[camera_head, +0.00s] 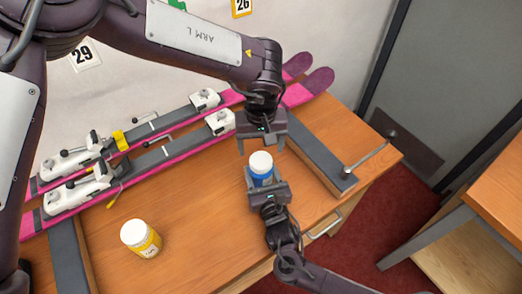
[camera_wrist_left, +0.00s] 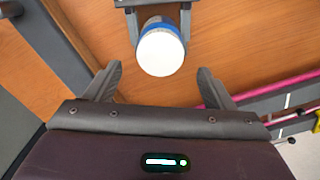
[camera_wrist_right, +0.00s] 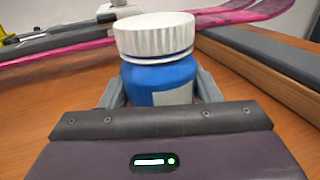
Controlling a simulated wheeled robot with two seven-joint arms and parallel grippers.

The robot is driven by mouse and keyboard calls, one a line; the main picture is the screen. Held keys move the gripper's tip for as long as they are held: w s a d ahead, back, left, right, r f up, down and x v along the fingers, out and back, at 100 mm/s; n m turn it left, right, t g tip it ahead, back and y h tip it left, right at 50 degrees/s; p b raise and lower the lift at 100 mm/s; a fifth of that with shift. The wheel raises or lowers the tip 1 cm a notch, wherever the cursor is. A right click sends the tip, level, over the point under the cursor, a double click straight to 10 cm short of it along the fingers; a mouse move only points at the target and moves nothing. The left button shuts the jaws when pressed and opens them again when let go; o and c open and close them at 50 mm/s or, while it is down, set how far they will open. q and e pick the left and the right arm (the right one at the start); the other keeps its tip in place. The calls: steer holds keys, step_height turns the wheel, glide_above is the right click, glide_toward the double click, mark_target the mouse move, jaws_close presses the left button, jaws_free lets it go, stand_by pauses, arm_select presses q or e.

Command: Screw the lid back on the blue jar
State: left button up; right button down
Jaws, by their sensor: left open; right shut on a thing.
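The blue jar (camera_head: 262,180) stands upright over the wooden bench with its white lid (camera_head: 261,162) on its mouth. In the right wrist view, the ribbed lid (camera_wrist_right: 154,38) sits above a white ring on the jar's neck; I cannot tell how tight it is. My right gripper (camera_head: 266,187) is shut on the blue jar's body (camera_wrist_right: 160,82) from the front. My left gripper (camera_head: 262,148) is open and empty, fingers pointing down, just behind and above the lid. In the left wrist view, the lid (camera_wrist_left: 160,53) shows just beyond the open fingertips.
A yellow jar with a white lid (camera_head: 141,238) stands at the bench's front left. Pink skis with bindings (camera_head: 160,150) lie along the back. A grey-topped rail (camera_head: 318,155) lies right of the jar, with a metal rod (camera_head: 370,157) at its end. Bench between jars is clear.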

arm_select(q)
steer(key=shift+r, duration=0.1)
steer(key=shift+c, duration=0.2)
steer(key=n, duration=0.4)
steer(key=shift+d+r+n, duration=0.1)
steer(key=shift+r+n, duration=0.05)
steer(key=shift+n, duration=0.25)
steer(key=n, duration=0.4)
steer(key=shift+r+n, duration=0.1)
steer(key=shift+n, duration=0.2)
steer(key=n, duration=0.4)
steer(key=shift+d+r+n, duration=0.1)
steer(key=shift+r+n, duration=0.1)
steer(key=shift+n, duration=0.1)
steer(key=n, duration=0.6)
steer(key=shift+r+n, duration=0.25)
steer(key=shift+n, duration=0.15)
steer(key=n, duration=0.6)
steer(key=shift+r+n, duration=0.25)
steer(key=shift+n, duration=0.05)
steer(key=n, duration=0.4)
steer(key=shift+s+r, duration=0.1)
steer(key=shift+r, duration=0.1)
steer(key=n, duration=0.4)
steer(key=shift+r+n, duration=0.2)
steer(key=shift+n, duration=0.2)
steer(key=n, duration=0.5)
steer(key=shift+a+r, duration=0.2)
steer(key=shift+r, duration=0.05)
